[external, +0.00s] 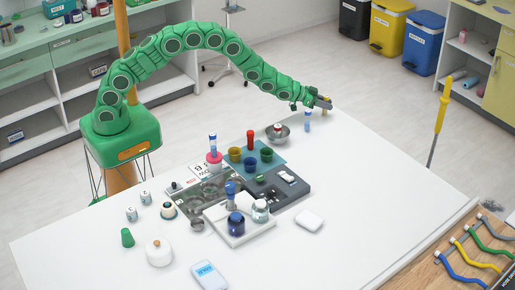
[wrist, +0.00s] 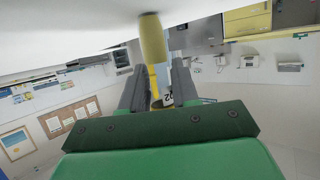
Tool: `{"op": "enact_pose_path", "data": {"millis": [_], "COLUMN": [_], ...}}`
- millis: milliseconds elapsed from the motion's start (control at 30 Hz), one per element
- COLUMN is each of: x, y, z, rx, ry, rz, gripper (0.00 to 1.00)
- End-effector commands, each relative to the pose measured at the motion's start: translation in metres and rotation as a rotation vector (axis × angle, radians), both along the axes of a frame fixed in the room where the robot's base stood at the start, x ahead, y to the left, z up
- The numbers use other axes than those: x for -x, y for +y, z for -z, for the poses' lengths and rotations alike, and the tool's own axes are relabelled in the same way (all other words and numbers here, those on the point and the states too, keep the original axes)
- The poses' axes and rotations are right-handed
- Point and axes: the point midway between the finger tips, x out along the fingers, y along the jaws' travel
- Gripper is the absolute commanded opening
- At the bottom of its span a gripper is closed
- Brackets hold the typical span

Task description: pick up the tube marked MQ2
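My gripper (external: 322,102) is at the far right corner of the white table, with the arm stretched out. A yellow-topped tube (external: 325,109) stands at its fingertips. In the wrist view, two grey fingers (wrist: 159,80) stand apart on either side of a yellow tube (wrist: 153,38), with a gap showing beside it. A small white label (wrist: 167,98) near it shows what looks like a 2; the rest is hidden. A blue-and-white tube (external: 308,121) stands just left of and nearer than the gripper.
A steel bowl (external: 278,134) stands left of the blue-and-white tube. A teal mat (external: 233,166) with coloured cups, a grey tray (external: 291,194) and a white tray (external: 251,228) fill the table's middle. The right side of the table (external: 370,185) is clear.

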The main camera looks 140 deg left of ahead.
Motion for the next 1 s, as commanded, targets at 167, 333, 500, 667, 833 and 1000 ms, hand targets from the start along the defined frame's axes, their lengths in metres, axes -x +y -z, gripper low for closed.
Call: {"op": "enact_pose_path", "data": {"millis": [167,333,500,667,833,1000], "x": [0.000,0.000,0.000,0.000,0.005,0.013], "y": [0.000,0.000,0.000,0.000,-0.009,-0.022], "z": [0.000,0.000,-0.007,-0.029,-0.046,-0.065], "rx": [0.000,0.000,-0.001,-0.003,-0.002,-0.002], "ry": [0.000,0.000,-0.001,-0.004,-0.002,-0.002], "rz": [0.000,0.000,0.000,0.000,0.000,0.000], "gripper": [0.00,0.00,0.00,0.00,0.00,0.00]}}
